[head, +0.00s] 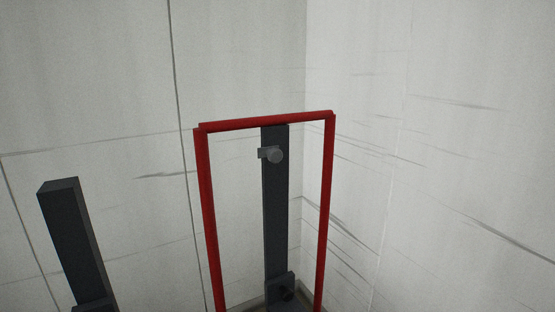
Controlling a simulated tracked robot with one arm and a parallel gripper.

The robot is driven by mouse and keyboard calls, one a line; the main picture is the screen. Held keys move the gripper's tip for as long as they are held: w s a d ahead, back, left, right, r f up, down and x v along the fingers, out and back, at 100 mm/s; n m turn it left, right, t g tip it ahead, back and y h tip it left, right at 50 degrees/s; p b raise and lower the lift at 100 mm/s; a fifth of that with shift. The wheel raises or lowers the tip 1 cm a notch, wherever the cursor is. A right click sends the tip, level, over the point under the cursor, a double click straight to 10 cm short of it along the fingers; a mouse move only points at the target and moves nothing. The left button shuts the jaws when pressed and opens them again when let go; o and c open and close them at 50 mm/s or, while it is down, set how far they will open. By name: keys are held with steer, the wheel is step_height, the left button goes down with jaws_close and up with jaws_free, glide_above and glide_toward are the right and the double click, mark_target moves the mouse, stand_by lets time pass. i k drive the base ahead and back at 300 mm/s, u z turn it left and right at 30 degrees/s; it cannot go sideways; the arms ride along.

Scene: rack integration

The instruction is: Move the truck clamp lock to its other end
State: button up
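A red rectangular frame (265,119) stands upright in the middle of the head view, with its lower end cut off by the picture edge. A dark upright post (275,215) shows inside the frame. A small grey lock piece (272,154), with a round knob and a short tab to its left, sits near the top of this post, below the red top bar. I cannot tell for certain whether this is the truck clamp lock. A dark bracket (282,288) is at the foot of the post. My gripper is not in view.
A second dark post (72,235) stands at the lower left, apart from the red frame. Pale panelled walls (430,150) with dark seams and scuffs meet in a corner behind the frame. The floor is barely visible. The space between the left post and the frame looks clear.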

mark_target(275, 155)
steer(key=z, duration=1.55)
steer(key=k, duration=0.95)
steer(key=u, duration=0.9)
steer(key=i, duration=1)
steer(key=z, duration=0.1)
